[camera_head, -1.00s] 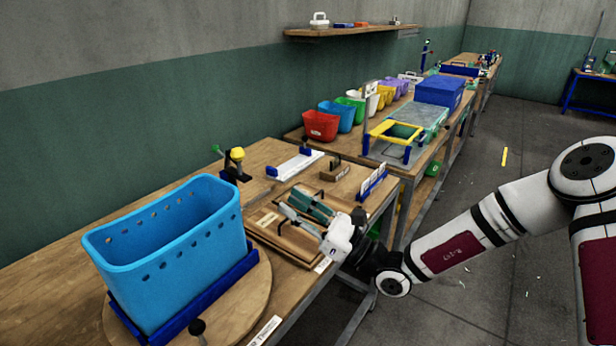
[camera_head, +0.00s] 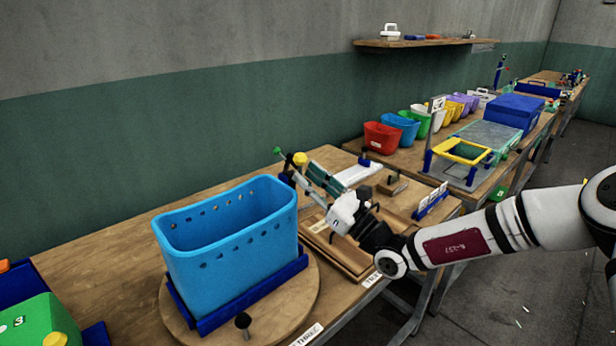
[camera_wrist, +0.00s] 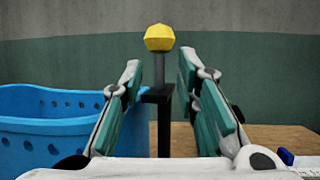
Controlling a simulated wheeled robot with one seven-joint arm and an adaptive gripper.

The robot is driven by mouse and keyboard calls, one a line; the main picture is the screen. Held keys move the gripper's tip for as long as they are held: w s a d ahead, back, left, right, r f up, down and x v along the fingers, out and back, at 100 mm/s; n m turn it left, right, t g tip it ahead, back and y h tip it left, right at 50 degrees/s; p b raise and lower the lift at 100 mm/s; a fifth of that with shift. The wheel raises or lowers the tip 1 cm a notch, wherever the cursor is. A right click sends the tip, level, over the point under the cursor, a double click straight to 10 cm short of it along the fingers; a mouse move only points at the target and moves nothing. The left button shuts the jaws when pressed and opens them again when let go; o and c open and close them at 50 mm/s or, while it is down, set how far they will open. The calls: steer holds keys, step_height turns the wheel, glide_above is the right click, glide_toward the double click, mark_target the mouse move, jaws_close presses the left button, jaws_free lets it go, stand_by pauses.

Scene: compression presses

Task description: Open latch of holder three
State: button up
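A yellow knob (camera_head: 300,158) on a dark upright post stands on the table behind the blue basket. In the wrist view the yellow knob (camera_wrist: 159,38) rises beyond and between the fingertips. My gripper (camera_head: 300,175) is open, its fingers pointing toward the knob. In the wrist view my gripper (camera_wrist: 159,68) has both fingers apart with nothing held. A green knob (camera_head: 278,150) shows just left of the yellow one. A green block marked 3 (camera_head: 30,325) is at the lower left. I cannot tell which fixture is holder three, and contact with the post is unclear.
The blue basket (camera_head: 225,245) sits in a blue frame (camera_head: 240,308) on a round wooden board (camera_head: 305,300), close left of my gripper. A white-topped fixture (camera_head: 355,174) and wooden boards lie to the right. The wall is behind.

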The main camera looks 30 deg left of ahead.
steer(key=shift+a+r, duration=0.15)
steer(key=shift+a, duration=0.2)
steer(key=shift+c, duration=0.3)
jaws_close()
stand_by(0.8)
steer(key=shift+o, duration=0.3)
jaws_free()
steer(key=v, duration=1.2)
